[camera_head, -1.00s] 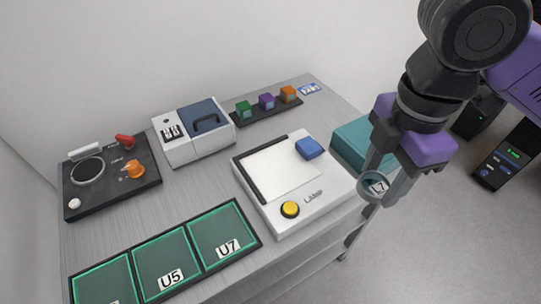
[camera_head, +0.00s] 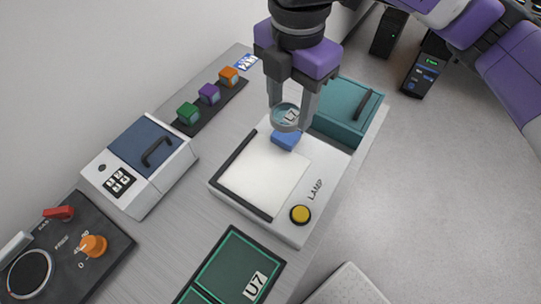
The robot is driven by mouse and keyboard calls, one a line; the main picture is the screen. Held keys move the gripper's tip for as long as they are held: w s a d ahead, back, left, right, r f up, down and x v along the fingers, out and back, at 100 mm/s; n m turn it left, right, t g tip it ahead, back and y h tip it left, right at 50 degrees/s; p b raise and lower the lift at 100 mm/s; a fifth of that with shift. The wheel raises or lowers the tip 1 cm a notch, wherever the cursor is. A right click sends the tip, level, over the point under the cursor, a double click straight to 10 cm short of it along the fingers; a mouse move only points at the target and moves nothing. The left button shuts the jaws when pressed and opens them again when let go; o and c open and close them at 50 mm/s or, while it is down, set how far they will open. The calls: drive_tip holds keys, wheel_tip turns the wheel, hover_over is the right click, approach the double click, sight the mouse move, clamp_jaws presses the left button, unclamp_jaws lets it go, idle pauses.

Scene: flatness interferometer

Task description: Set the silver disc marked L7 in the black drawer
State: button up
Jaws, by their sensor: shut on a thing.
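The silver disc marked L7 (camera_head: 286,116) is held upright between the fingers of my gripper (camera_head: 291,120), its label facing the camera. My gripper is shut on it, above the far edge of the white lamp box (camera_head: 325,175) and just above the blue block in the picture. I see no plainly black drawer. A teal box with a dark handle (camera_head: 345,108) stands to the right of my gripper, and its front looks closed.
The blue block (camera_head: 286,139) sits on the lamp box, with a yellow button (camera_head: 300,214) nearer. Left stand a white keypad case (camera_head: 140,165) and a black dial panel (camera_head: 70,250). Coloured cubes (camera_head: 209,94) line a dark strip. A green U7 pad (camera_head: 238,262) lies in front.

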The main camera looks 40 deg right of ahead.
sight(284, 167)
wheel_tip(284, 167, down, 17)
drive_tip(key=shift+f, duration=0.1)
idle(0.4)
drive_tip(key=shift+f, duration=0.15)
drive_tip(key=o, duration=1.4)
wheel_tip(284, 167, up, 12)
drive_tip(key=shift+r, duration=0.25)
